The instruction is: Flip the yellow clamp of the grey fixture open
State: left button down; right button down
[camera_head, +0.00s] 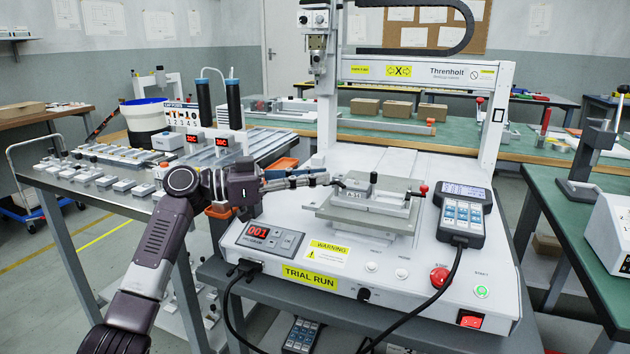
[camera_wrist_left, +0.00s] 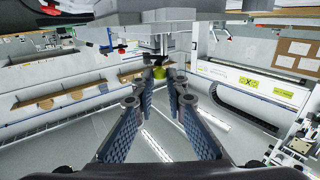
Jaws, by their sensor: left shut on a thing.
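The grey fixture (camera_head: 387,214) sits on the bed of the white gantry machine. My right gripper is not in view.
The gantry column and screwdriver head (camera_head: 318,45) stand behind the fixture. A keypad pendant (camera_head: 463,213) stands at its right, with a cable running down in front. A program panel (camera_head: 270,238) is at the front left. A parts table (camera_head: 100,180) is farther left.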

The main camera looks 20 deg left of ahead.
pick_arm(q)
jog(key=shift+w+a+m+g+h, duration=0.1)
jog(key=shift+w+m+g+h, duration=0.1)
jog(key=shift+m+g+h, duration=0.5)
jog(key=c, duration=1.9)
grip_release()
jog(key=shift+c, duration=0.2)
jog(key=shift+y, duration=0.3)
jog(key=v, duration=1.2)
